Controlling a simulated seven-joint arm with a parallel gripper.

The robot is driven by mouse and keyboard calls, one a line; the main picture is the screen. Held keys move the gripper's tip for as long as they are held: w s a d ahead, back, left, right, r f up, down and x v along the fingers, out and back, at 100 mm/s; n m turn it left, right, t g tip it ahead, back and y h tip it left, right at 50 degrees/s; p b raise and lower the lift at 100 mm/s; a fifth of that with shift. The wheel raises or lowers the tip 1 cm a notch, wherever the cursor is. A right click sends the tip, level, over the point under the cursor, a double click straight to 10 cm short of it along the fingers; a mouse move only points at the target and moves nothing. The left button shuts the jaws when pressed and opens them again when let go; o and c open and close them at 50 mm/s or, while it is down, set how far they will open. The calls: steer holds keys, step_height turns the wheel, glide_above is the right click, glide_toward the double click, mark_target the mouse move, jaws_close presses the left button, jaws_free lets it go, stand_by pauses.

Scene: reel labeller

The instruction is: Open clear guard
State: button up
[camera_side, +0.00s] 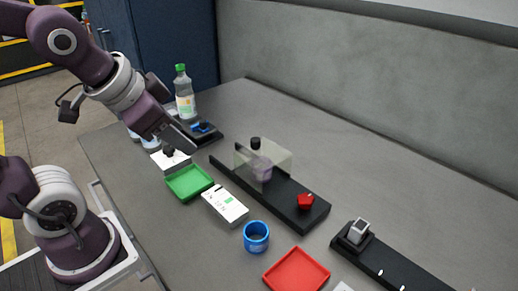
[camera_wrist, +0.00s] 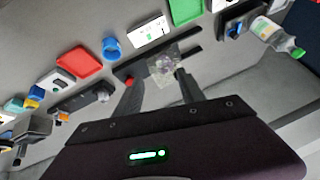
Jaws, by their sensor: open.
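The clear guard (camera_side: 279,160) is a see-through box with a black knob (camera_side: 255,143) on top. It stands over the middle of a long black base (camera_side: 284,196), and a pale purple thing shows through it. The guard looks lowered onto the base. In the wrist view the clear guard (camera_wrist: 165,62) appears between and beyond the fingertips. My gripper (camera_side: 188,139) is to the left of the guard in the side view, raised above the table and apart from it. In the wrist view my gripper (camera_wrist: 156,78) has its two fingers wide apart with nothing held.
A red knob (camera_side: 306,201) sits on the base's near end. Around it are a green tray (camera_side: 189,182), white label box (camera_side: 225,206), blue cup (camera_side: 256,237), red tray (camera_side: 296,271) and another black fixture (camera_side: 390,265). A bottle (camera_side: 185,95) stands behind my gripper.

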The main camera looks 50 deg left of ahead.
steer(key=w+a+f+m+t, duration=0.1)
steer(key=w+a+f+m, duration=0.15)
steer(key=w, duration=0.25)
steer(key=w+a+f+m, duration=0.1)
steer(key=w+f+m, duration=0.25)
steer(key=w, duration=0.25)
steer(key=w+d+f+m+t+h, duration=0.25)
steer(key=w+f+m, duration=0.2)
steer(key=f, duration=0.35)
steer(key=n+t+h, duration=0.3)
steer(key=n+t, duration=0.5)
steer(key=n, duration=0.2)
glide_toward(251, 145)
steer(key=shift+y, duration=0.35)
steer(key=w, duration=0.3)
steer(key=w+d, duration=0.1)
steer(key=w, duration=0.3)
steer(key=w+d, duration=0.1)
steer(key=w, duration=0.3)
steer(key=shift+d+r, duration=0.25)
steer(key=shift+c, duration=0.2)
jaws_close()
steer(key=shift+a+f, duration=0.1)
